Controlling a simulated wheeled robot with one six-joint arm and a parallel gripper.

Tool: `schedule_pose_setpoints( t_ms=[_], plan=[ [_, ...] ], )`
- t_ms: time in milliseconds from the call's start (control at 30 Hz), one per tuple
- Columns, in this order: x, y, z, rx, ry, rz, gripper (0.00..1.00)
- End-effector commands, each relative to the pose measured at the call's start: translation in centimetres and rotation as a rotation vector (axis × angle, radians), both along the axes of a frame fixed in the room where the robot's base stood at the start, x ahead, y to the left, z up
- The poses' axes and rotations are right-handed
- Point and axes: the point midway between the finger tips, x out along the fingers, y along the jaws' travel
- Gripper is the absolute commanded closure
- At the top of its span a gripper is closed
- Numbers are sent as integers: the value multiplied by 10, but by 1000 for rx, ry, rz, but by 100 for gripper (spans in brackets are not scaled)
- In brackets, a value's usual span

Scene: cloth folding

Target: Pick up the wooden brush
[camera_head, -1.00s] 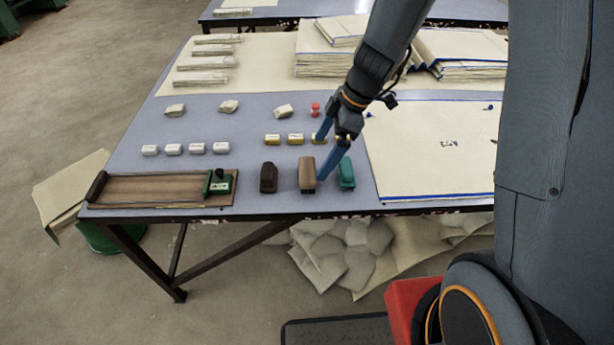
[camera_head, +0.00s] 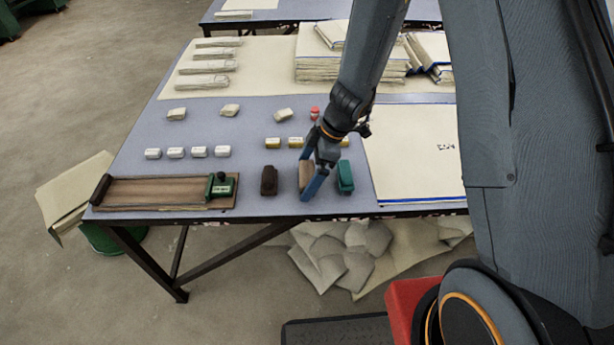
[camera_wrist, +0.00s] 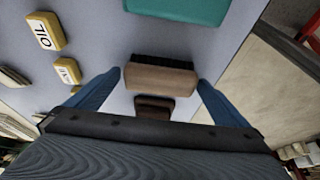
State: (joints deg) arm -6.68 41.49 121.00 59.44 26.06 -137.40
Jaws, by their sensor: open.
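The wooden brush (camera_head: 304,184), a tan-brown block, lies near the front edge of the table between a dark brown block and a teal one. In the wrist view the brush (camera_wrist: 160,80) shows dark bristles along one long side. My gripper (camera_head: 309,174) is open over it, with blue fingers on either side. In the wrist view the fingers of my gripper (camera_wrist: 159,82) flank the brush's two ends, with gaps visible. The brush is partly hidden by a finger in the head view.
The dark brown block (camera_head: 269,180) is close on the left and the teal block (camera_head: 345,177) close on the right. Yellow-labelled blocks (camera_head: 295,142) sit behind. A wooden board with a green tool (camera_head: 150,191) lies at left. A white sheet (camera_head: 415,165) covers the right side.

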Motion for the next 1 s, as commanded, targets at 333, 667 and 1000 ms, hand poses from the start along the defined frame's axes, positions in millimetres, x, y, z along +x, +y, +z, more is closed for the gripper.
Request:
schedule_pose_setpoints(
  t_ms=[333,667,1000],
  plan=[
    [0,0,0,0,0,0,34],
    [0,0,1,0,-1,-1,42],
    [0,0,21,0,-1,-2,42]
  ],
)
